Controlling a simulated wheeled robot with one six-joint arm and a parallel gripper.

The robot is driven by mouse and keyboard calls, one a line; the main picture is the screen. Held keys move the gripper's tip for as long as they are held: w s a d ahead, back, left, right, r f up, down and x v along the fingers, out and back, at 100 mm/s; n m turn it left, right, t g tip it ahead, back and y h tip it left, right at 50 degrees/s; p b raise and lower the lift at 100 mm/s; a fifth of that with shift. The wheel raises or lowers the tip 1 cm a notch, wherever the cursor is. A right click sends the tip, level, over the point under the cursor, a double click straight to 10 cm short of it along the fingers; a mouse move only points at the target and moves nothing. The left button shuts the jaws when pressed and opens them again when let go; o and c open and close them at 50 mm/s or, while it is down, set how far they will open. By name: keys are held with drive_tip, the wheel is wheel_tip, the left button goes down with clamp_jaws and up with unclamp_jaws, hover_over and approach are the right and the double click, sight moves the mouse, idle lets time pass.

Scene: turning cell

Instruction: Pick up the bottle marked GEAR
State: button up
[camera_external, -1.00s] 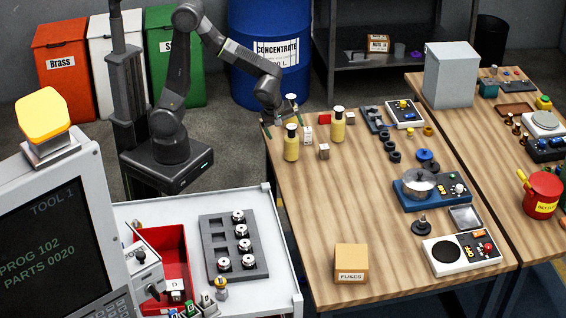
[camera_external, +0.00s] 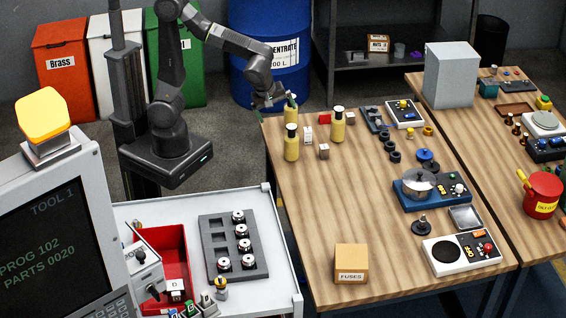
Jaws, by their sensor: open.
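Three yellow bottles stand upright at the far left corner of the wooden table. The front one (camera_external: 291,147) and the right one (camera_external: 338,128) have black caps with light tops. The third bottle (camera_external: 291,115) stands behind the front one, partly hidden by it and by my gripper. No GEAR marking can be read on any of them, so I cannot tell which bottle it is. My gripper (camera_external: 276,101) is open and empty, above the table corner, close to the top of the rear bottle. I cannot tell whether it touches that bottle.
Black rings (camera_external: 391,146) and a blue device (camera_external: 430,196) lie further right. A blue drum (camera_external: 268,75) stands behind my arm. The table's left middle is clear (camera_external: 310,215).

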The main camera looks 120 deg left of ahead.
drive_tip(key=shift+c, duration=0.2)
drive_tip(key=c, duration=0.5)
drive_tip(key=shift+o, duration=0.2)
drive_tip(key=n+t+h+b, duration=0.35)
drive_tip(key=n+b, duration=0.55)
drive_tip(key=b, duration=0.4)
approach(292, 135)
drive_tip(key=shift+h, duration=0.45)
drive_tip(key=x, duration=0.3)
drive_tip(key=a+x, duration=0.1)
drive_tip(key=x, duration=0.3)
drive_tip(key=s+a+b+x, duration=0.1)
drive_tip(key=x, duration=0.2)
drive_tip(key=shift+f, duration=0.45)
